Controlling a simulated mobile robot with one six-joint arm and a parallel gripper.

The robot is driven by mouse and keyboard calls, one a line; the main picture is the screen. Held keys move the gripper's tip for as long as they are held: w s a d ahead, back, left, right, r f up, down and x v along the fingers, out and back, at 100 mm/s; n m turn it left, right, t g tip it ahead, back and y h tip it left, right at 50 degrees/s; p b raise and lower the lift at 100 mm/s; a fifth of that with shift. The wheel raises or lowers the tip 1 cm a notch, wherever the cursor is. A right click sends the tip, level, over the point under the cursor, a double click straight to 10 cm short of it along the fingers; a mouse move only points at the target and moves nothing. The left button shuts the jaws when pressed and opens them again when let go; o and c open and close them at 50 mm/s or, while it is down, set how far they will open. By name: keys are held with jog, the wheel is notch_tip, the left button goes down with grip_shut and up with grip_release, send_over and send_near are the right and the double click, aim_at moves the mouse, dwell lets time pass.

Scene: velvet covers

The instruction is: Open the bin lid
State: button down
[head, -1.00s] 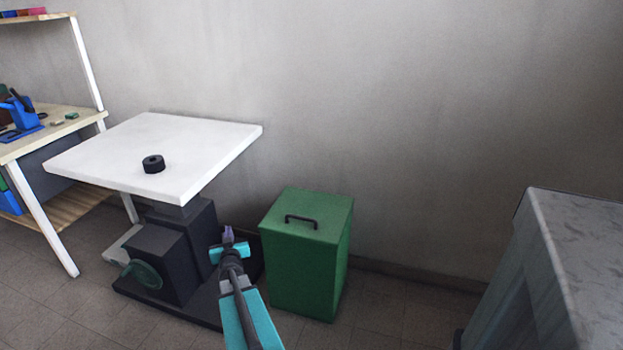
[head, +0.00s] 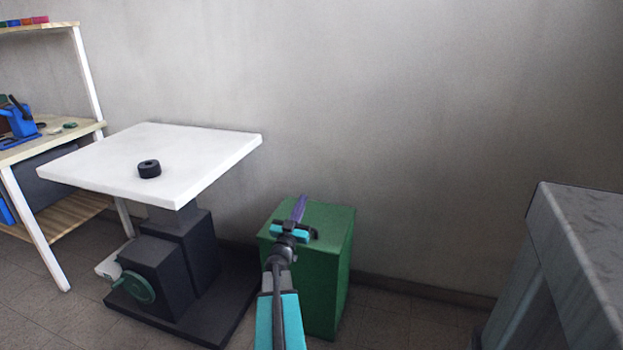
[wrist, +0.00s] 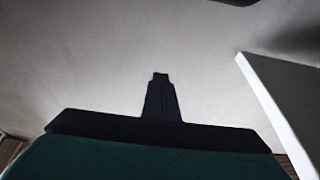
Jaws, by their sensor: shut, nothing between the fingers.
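The green bin (head: 325,275) stands on the floor against the wall, with its lid (head: 335,220) shut. A dark handle (head: 314,234) on the lid is mostly hidden behind my gripper (head: 299,206). My gripper is shut and empty, and in the head view it overlaps the lid top by the handle. In the wrist view my shut fingers (wrist: 160,82) point at the grey wall, with a green surface (wrist: 140,160) below them. I cannot tell whether the gripper touches the handle or the lid.
A white-topped lift table (head: 160,165) with a black ring (head: 149,169) on it stands left of the bin. A workbench (head: 50,145) is at the far left. Floor between bin and block is clear.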

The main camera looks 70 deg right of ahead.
jog(key=shift+d, duration=0.1)
jog(key=b+x, duration=0.1)
jog(key=x, duration=1.2)
jog(key=shift+d+r, duration=0.2)
jog(key=shift+d, duration=0.15)
jog(key=shift+a, duration=0.1)
dwell(1.5)
jog(key=v, duration=1.3)
jog(key=shift+a+f+p, duration=0.2)
jog(key=shift+a+p, duration=0.05)
jog(key=shift+p, duration=0.15)
jog(key=shift+w, duration=0.1)
